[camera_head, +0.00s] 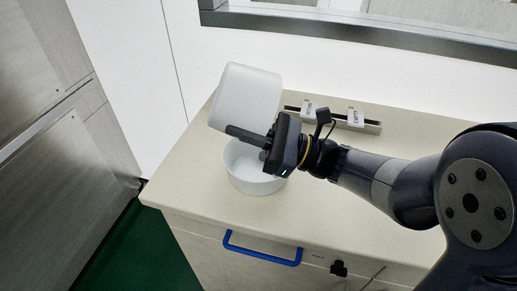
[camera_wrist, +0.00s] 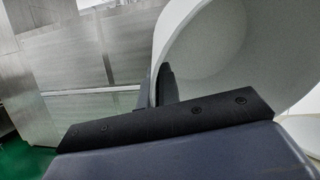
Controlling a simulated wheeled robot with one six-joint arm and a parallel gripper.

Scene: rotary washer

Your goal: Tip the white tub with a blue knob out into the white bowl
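The white tub (camera_head: 247,95) is off the counter, held in my gripper (camera_head: 258,138) and tilted above the white bowl. It also fills the upper right of the wrist view (camera_wrist: 212,50). My gripper's fingers are at the tub's lower part and appear shut on it. The blue knob is not visible in either view. The white bowl (camera_head: 240,178) stands upright on the counter just below, partly hidden by my gripper and the tub. I cannot tell what is inside the tub or the bowl.
The cream counter (camera_head: 355,205) has free room to the right of the bowl, below my arm. A dark rail with two labelled white blocks (camera_head: 355,117) lies at the back. A blue handle (camera_head: 262,255) is on the counter's front. Steel panels (camera_head: 55,130) stand at left.

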